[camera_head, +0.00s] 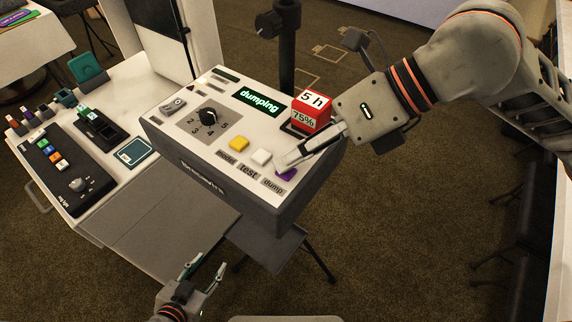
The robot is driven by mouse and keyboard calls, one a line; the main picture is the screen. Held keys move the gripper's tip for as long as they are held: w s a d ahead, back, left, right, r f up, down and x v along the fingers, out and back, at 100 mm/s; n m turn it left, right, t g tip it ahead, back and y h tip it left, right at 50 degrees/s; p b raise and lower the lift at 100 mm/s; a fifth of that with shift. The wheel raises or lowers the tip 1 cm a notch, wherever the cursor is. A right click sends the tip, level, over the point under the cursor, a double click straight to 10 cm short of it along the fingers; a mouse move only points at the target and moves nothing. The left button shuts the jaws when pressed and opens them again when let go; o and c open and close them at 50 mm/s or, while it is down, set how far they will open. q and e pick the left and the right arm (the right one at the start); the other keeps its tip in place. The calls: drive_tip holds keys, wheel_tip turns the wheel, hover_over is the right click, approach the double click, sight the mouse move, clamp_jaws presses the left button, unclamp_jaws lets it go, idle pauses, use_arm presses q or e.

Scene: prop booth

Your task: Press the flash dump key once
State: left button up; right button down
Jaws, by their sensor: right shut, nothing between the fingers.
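The flash unit (190,135) is a white-topped box with a dark front. Its display (259,101) reads "dumping" in green. Three keys stand along its front: a yellow key (239,144), a white key (262,157) and a purple key (287,174) by the label "dump" (272,186). My left gripper (205,272) is open and empty, low in the view, apart from the unit.
A red block (312,112) marked "5 h" and "75%" sits on the unit behind my right fingers. A dial (208,117) and rocker switch (173,106) are on its left. A white table (148,184) with a black control panel (69,171) stands left. A dark pole (287,60) rises behind.

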sight(292, 169)
use_arm(q)
drive_tip(key=shift+w+r+p, duration=0.3)
drive_tip(key=shift+r+p, duration=0.05)
drive_tip(key=shift+r, duration=0.3)
use_arm(e)
drive_tip(key=shift+r, duration=0.75)
drive_tip(key=shift+r, duration=0.1)
drive_tip(key=shift+r+p, duration=1.35)
drive_tip(key=shift+r, duration=1.1)
use_arm(q)
drive_tip(key=r, duration=0.2)
drive_tip(key=w+r, duration=0.1)
drive_tip(key=shift+w+r+t, duration=0.1)
drive_tip(key=shift+r+t, duration=0.2)
drive_tip(key=shift+r, duration=0.1)
drive_tip(key=shift+d, duration=0.1)
use_arm(e)
drive_tip(key=shift+w, duration=0.1)
